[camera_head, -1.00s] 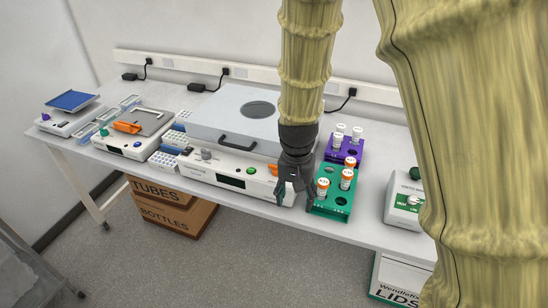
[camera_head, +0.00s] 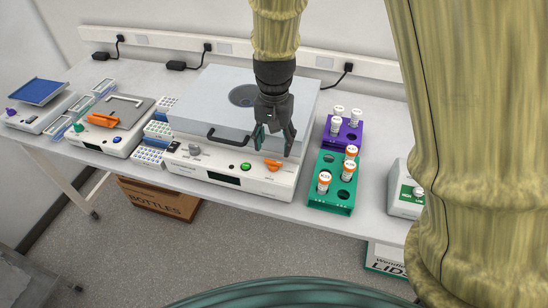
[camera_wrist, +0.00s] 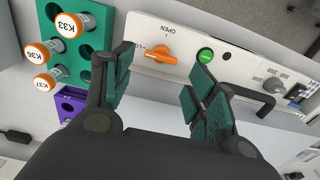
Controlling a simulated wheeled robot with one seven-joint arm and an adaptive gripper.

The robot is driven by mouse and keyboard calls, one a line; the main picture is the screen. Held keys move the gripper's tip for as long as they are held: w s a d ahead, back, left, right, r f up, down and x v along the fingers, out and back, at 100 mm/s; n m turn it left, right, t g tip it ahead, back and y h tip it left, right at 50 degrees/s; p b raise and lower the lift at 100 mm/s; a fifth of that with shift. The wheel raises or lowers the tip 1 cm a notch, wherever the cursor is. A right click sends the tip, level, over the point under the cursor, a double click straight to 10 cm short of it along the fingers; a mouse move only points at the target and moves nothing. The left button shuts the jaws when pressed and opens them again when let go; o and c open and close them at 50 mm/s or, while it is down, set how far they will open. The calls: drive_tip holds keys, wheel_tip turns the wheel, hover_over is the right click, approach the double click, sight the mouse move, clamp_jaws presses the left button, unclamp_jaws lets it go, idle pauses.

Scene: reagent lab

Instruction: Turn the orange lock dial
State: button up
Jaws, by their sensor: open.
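The orange lock dial (camera_head: 273,165) sits on the front panel of the white centrifuge-like machine (camera_head: 225,178), right of its round green button (camera_head: 246,167). In the wrist view the orange dial (camera_wrist: 155,53) shows between my fingers and beyond their tips, with an "OPEN" mark beside it. The green button (camera_wrist: 205,56) is to its right. My gripper (camera_head: 274,148) is open and empty, hanging just above the dial in the head view. In the wrist view my gripper (camera_wrist: 165,75) has its two teal-padded fingers spread apart. No contact with the dial shows.
A green rack (camera_head: 328,205) with orange-capped tubes stands close right of the machine, with a purple rack (camera_head: 353,131) behind it. The machine's dark lid handle (camera_head: 228,138) juts forward at left. Another device with an orange lever (camera_head: 103,120) stands further left.

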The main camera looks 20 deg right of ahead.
sight(273, 161)
drive_tip(key=f, duration=0.1)
drive_tip(key=w+f, duration=0.1)
drive_tip(key=f, duration=0.1)
drive_tip(key=shift+f+p, duration=0.25)
drive_tip(key=shift+p, duration=0.1)
drive_tip(key=shift+s+f, duration=0.4)
drive_tip(key=shift+f, duration=0.25)
drive_tip(key=shift+w+f+p, duration=0.25)
drive_tip(key=shift+f+p, duration=0.3)
drive_tip(key=shift+f, duration=0.7)
drive_tip(key=shift+s+f, duration=0.15)
drive_tip(key=shift+f, duration=0.35)
drive_tip(key=shift+f, duration=0.1)
drive_tip(key=shift+c, duration=0.5)
drive_tip(key=c, duration=0.6)
